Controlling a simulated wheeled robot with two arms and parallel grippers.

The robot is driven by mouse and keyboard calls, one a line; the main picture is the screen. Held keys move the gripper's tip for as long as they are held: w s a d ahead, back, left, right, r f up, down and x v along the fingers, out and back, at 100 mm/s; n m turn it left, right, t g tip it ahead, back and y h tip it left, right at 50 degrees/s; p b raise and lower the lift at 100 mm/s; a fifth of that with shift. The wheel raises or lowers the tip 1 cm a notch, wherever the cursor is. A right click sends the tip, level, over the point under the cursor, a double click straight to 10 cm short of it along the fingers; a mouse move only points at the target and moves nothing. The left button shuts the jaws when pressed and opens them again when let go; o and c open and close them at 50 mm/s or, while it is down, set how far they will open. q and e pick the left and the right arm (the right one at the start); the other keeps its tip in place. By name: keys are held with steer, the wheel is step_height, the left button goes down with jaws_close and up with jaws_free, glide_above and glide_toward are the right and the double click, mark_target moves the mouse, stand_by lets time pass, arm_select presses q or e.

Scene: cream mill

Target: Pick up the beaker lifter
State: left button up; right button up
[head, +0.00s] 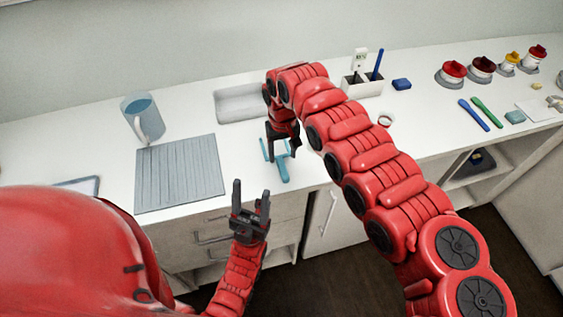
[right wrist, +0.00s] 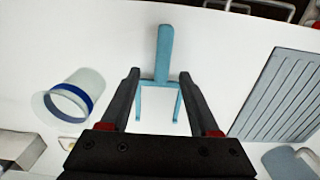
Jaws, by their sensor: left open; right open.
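The beaker lifter (head: 280,166) is a light blue two-pronged fork with a thick handle, lying on the white counter. In the right wrist view the lifter (right wrist: 163,62) has its handle pointing up the picture and its prongs between my fingers. My right gripper (head: 284,146) is open just above the lifter, pointing down, and hides part of it in the head view. In the right wrist view its fingertips (right wrist: 158,78) are on either side of the fork's crosspiece, with nothing gripped. My left gripper (head: 251,194) is open and empty in front of the counter's edge.
A grey ribbed mat (head: 180,173) and a blue-grey jug (head: 142,118) are to the left. A sink (head: 238,104) is behind. A pen holder (head: 362,86) and several capped jars are to the right.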

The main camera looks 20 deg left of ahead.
mark_target(281, 163)
steer(key=f, duration=0.1)
steer(key=f+p, duration=0.1)
steer(key=shift+s+a+f, duration=0.2)
steer(key=shift+a+f, duration=0.05)
steer(key=shift+f, duration=0.05)
steer(key=shift+w+d+f, duration=0.1)
steer(key=shift+f, duration=0.35)
jaws_close()
